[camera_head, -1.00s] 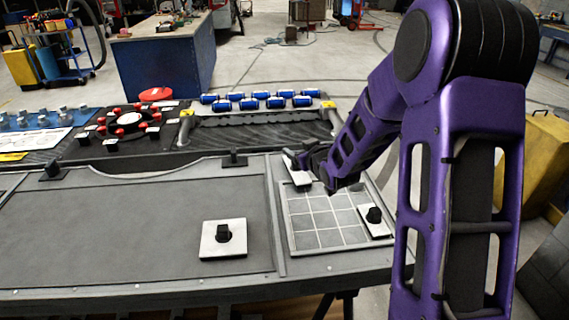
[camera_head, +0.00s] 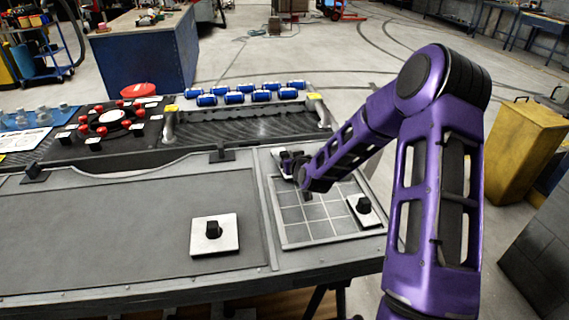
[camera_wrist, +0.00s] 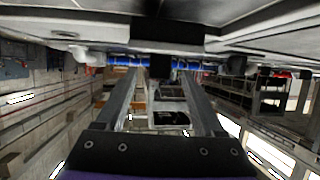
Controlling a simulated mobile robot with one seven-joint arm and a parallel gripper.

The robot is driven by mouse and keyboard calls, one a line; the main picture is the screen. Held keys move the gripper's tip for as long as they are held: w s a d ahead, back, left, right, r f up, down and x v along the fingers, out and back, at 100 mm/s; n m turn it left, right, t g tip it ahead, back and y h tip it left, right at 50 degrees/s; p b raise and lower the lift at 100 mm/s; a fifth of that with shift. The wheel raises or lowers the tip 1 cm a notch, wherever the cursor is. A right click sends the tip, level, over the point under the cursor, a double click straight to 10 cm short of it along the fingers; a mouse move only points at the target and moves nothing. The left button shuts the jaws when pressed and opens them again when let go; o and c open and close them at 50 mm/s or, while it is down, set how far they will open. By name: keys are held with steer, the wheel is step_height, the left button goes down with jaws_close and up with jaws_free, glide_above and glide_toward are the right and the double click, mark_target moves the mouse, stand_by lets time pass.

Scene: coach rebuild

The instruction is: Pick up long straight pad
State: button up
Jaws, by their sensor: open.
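A white pad with a black knob (camera_head: 214,234) lies on the grey panel left of the grid tray (camera_head: 305,232). A narrower white pad with a black knob (camera_head: 364,210) lies at the tray's right side. Another white pad (camera_head: 279,153) shows in part at the tray's far left corner, mostly hidden by my gripper (camera_head: 291,166). I cannot tell for sure which is the long straight pad. In the wrist view my gripper (camera_wrist: 160,82) is open, with a dark block, perhaps a knob (camera_wrist: 160,65), between its fingertips. Contact cannot be seen.
A round fixture with red knobs (camera_head: 107,122) is at the back left. The large grey panel (camera_head: 110,235) is mostly bare. A yellow cabinet (camera_head: 520,150) stands at the right.

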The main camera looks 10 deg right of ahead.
mark_target(283, 152)
steer(key=shift+x, duration=3.45)
steer(key=shift+w+r, duration=0.1)
steer(key=shift+r, duration=0.05)
steer(key=shift+c, duration=0.2)
jaws_close()
